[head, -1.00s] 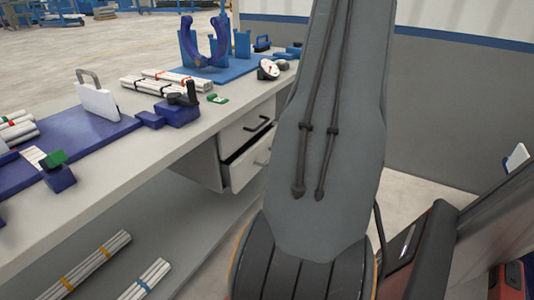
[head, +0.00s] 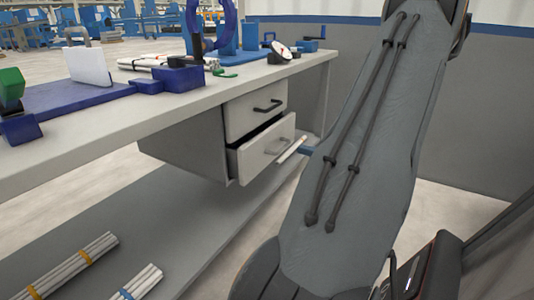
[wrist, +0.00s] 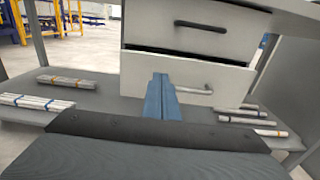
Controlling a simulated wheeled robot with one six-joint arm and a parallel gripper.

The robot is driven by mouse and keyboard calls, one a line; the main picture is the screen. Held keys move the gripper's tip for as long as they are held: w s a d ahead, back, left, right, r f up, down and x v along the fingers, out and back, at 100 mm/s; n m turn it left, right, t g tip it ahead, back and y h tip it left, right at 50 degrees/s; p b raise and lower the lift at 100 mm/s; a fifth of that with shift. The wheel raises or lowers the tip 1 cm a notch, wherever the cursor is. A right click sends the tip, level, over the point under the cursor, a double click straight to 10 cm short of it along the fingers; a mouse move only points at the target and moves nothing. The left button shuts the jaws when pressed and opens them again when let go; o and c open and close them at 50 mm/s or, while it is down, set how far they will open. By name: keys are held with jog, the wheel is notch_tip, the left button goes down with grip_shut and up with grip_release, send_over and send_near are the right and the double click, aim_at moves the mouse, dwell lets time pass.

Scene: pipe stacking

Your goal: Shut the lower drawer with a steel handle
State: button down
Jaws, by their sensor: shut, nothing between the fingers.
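The lower drawer (head: 262,158) under the bench stands partly open, its white front out past the upper one with a dark gap above it. Its steel handle (head: 277,146) shows on the front, and also in the wrist view (wrist: 195,90). My gripper (wrist: 160,78) is shut and empty, its blue fingers pointing at the lower drawer front, left of the steel handle. In the wrist view the fingertips overlap the drawer front; I cannot tell whether they touch it. In the head view my arm hides much of the gripper.
The upper drawer (head: 252,112) with a dark handle (head: 268,106) is shut. Bundles of white pipes (head: 75,262) lie on the low shelf, some on both sides of the drawers in the wrist view. The bench top (head: 105,120) holds blue fixtures and a white plate (head: 88,66).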

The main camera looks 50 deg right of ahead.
jog(key=b, duration=0.6)
send_near(261, 138)
jog(key=w, duration=0.4)
jog(key=w+a, duration=0.1)
jog(key=w, duration=0.1)
jog(key=shift+w+f, duration=0.15)
jog(key=shift+f, duration=0.1)
jog(key=shift+p, duration=0.4)
